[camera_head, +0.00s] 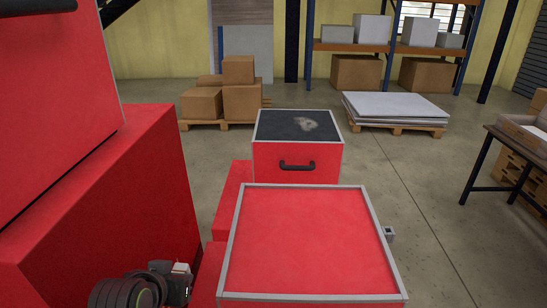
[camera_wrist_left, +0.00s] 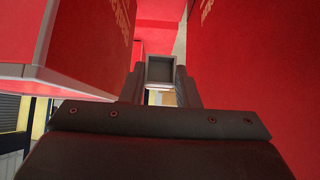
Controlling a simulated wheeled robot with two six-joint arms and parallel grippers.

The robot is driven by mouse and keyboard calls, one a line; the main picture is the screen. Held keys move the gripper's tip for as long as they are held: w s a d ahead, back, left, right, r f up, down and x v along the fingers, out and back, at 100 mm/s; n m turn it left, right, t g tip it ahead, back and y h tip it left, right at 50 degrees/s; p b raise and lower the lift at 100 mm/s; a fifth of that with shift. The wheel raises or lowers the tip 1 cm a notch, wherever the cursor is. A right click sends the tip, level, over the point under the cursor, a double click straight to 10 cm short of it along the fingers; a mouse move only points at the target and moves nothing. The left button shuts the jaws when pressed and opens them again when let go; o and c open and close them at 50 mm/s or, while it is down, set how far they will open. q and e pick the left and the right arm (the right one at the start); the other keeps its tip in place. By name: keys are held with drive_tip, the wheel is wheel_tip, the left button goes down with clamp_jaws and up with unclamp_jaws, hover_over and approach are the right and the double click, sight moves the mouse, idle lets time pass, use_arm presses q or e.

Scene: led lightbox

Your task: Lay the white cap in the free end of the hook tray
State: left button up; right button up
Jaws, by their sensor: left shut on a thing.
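My left gripper (camera_head: 180,283) shows at the bottom left of the head view, beside a large red cabinet. In the left wrist view, my left gripper (camera_wrist_left: 159,88) is shut on a small grey, square-faced thing (camera_wrist_left: 160,69) with a paler rim. It sits between the fingertips; I cannot tell from its look whether it is the white cap. A small pale patch shows at the gripper in the head view. I cannot make out the hook tray in either view. My right gripper is not in view.
A large red cabinet (camera_head: 120,215) stands close on the left. A red box top with a grey rim (camera_head: 318,185) lies in front, and a black-topped red box (camera_head: 260,165) with a handle stands behind. Red walls flank the gripper in the wrist view. Open floor (camera_head: 450,250) lies right.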

use_arm(q)
drive_tip(key=shift+s+a+r+n, duration=0.1)
drive_tip(key=shift+s+r+n, duration=0.05)
drive_tip(key=shift+r, duration=0.4)
drive_tip(key=shift+s+r+n, duration=0.15)
drive_tip(key=shift+r, duration=0.35)
